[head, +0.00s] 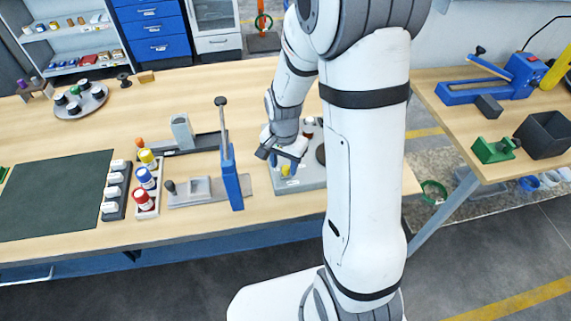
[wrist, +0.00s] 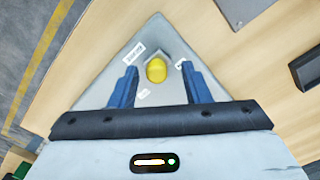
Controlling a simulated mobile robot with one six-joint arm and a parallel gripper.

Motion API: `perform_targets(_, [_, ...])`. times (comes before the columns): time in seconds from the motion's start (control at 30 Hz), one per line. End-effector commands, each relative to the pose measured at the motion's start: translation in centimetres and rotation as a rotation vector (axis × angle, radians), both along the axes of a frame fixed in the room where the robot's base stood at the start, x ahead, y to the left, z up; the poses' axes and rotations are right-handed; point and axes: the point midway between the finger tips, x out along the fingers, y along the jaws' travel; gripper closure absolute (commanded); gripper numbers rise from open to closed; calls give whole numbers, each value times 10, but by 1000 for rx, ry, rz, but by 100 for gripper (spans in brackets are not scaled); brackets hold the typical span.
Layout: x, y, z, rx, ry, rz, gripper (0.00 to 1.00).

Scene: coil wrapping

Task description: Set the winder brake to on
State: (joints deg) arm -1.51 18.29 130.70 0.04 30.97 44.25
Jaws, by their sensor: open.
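A yellow knob (wrist: 156,70) stands on a grey plate (wrist: 100,93) with small white labels around it; it is likely the winder brake. The label text is too small to read, so I cannot tell its setting. In the head view the knob (head: 286,170) shows at the left of the grey plate (head: 313,178), partly behind my arm. My gripper (wrist: 159,68) is open, its two blue fingers either side of the knob in the wrist view, with gaps on both sides. In the head view my gripper (head: 281,158) is right above the knob.
A blue upright lever stand (head: 232,180) is close left of the plate. Further left are capped bottles (head: 146,180) and a dark green mat (head: 55,195). My arm hides the plate's right part. A second table (head: 450,100) with a blue tool stands at the right.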

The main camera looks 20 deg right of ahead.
Motion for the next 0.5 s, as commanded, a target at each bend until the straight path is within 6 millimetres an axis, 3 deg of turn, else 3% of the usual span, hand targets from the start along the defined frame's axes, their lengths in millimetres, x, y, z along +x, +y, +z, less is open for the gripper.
perform_targets(0.3, [1, 0, 50, 1, -6, -1, 57])
perform_targets(0.5, [0, 0, 67, 1, -2, -1, 57])
